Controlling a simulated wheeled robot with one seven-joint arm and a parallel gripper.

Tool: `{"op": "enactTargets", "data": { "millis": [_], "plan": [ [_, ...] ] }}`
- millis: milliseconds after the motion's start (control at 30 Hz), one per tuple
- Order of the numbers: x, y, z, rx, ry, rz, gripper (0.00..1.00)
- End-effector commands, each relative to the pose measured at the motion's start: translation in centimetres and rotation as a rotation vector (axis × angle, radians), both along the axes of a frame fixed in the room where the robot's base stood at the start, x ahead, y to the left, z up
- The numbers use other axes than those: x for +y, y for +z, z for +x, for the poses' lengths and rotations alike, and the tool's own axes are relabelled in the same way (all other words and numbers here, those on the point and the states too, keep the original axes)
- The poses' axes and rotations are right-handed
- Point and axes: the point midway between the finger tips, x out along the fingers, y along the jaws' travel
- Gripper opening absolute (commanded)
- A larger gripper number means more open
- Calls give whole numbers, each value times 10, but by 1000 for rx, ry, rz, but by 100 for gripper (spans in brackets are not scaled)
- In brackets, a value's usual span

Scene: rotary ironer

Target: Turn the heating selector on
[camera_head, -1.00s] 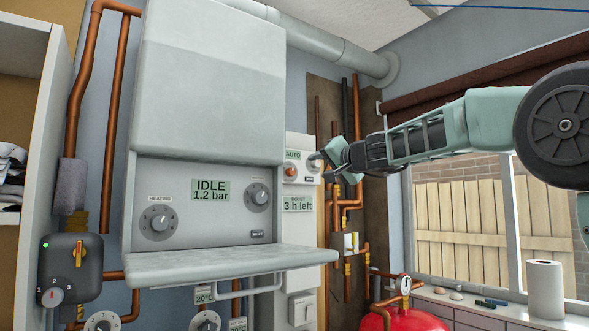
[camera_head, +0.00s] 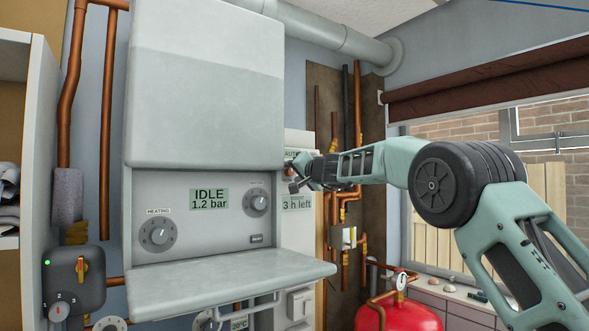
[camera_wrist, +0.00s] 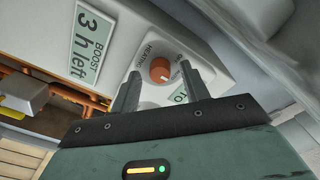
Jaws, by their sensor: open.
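The heating selector (camera_wrist: 160,69) is an orange round knob on a white control panel in the wrist view. It has a pale pointer mark, and "HEATING" is printed beside it; the setting words are too small to read surely. My gripper (camera_wrist: 160,74) is open, with one finger toward each side of the knob in that view. I cannot tell whether they touch it. In the head view my gripper (camera_head: 299,178) is at the white control box (camera_head: 299,237) right of the boiler and largely hides the knob.
The boiler (camera_head: 205,90) has its own dial labelled "HEATING" (camera_head: 157,236), a display reading "IDLE 1.2 bar" (camera_head: 209,199) and a flap (camera_head: 230,279) jutting out below. Copper pipes (camera_head: 335,215) and a red vessel (camera_head: 405,318) are right of the control box.

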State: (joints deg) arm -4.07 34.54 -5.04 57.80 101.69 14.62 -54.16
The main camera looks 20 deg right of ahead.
Motion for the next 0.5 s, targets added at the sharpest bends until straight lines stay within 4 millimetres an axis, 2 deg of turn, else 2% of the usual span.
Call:
{"op": "enactTargets", "data": {
  "millis": [200, 233, 367, 400, 500],
  "plan": [
    [0, 0, 0, 0, 0, 0, 46],
    [0, 0, 0, 0, 0, 0, 40],
    [0, 0, 0, 0, 0, 0, 4],
    [0, 0, 0, 0, 0, 0, 1],
    [0, 0, 0, 0, 0, 0, 1]
  ]
}}
